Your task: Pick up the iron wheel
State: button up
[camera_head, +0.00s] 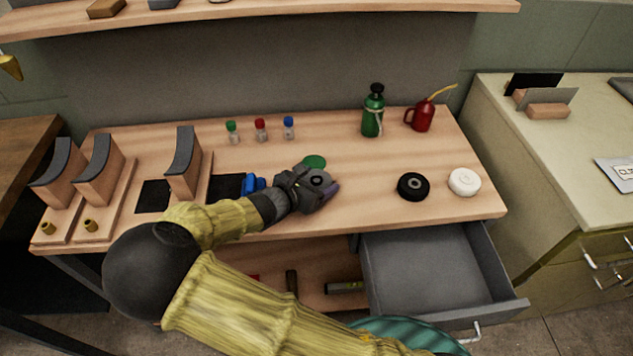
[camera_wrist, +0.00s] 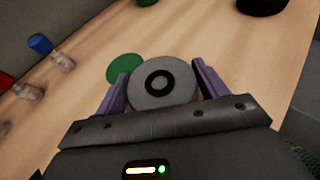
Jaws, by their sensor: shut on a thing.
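The iron wheel is a grey disc with a dark ring around its centre; it shows in the head view (camera_head: 317,177) and the wrist view (camera_wrist: 180,82). My gripper (camera_head: 322,185) is over the middle of the workbench. In the wrist view its two purple fingers (camera_wrist: 159,72) are on either side of the wheel, shut on it. Part of the wheel's near edge is hidden by the gripper body. I cannot tell whether the wheel touches the bench or is just above it.
A green disc (camera_head: 315,161) lies just behind the wheel. A black wheel (camera_head: 413,187) and a white wheel (camera_head: 464,182) lie to the right. Small bottles (camera_head: 261,130), a green bottle (camera_head: 373,114) and a red oil can (camera_head: 422,117) stand behind. A grey drawer (camera_head: 430,270) is open below.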

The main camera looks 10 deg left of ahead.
aim_at(317, 180)
notch_tip(317, 180, up, 10)
jog(key=shift+f+p, duration=0.1)
jog(key=shift+p, duration=0.8)
